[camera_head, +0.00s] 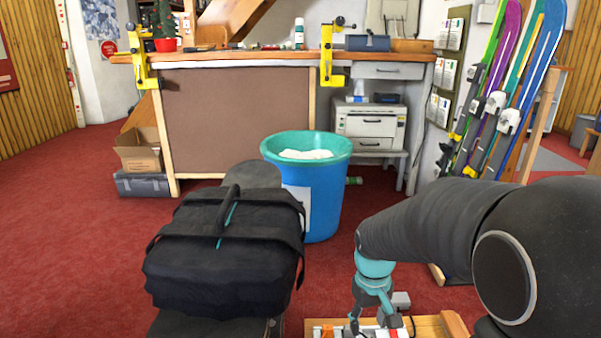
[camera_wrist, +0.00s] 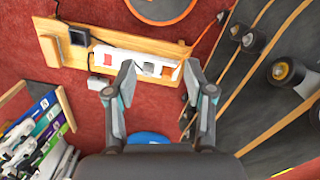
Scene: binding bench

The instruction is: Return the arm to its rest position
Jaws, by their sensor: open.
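My arm reaches in from the right of the head view and bends down, with my gripper (camera_head: 374,318) low in the picture, just right of centre. In the wrist view my gripper (camera_wrist: 160,82) has its two fingers spread wide, with nothing held between them. Beyond the fingertips lies a wooden board (camera_wrist: 98,34) carrying a white strip (camera_wrist: 121,58) with a red part and a grey part. The same board (camera_head: 430,326) shows at the bottom edge of the head view. I cannot tell whether the fingertips touch the strip.
A black bag (camera_head: 222,270) stands left of my gripper. A blue bin (camera_head: 325,205) with a green rim is behind it. A workbench (camera_head: 240,58) with yellow clamps spans the back. Skis (camera_head: 510,80) lean at the right. Red carpet (camera_head: 70,230) is free at the left.

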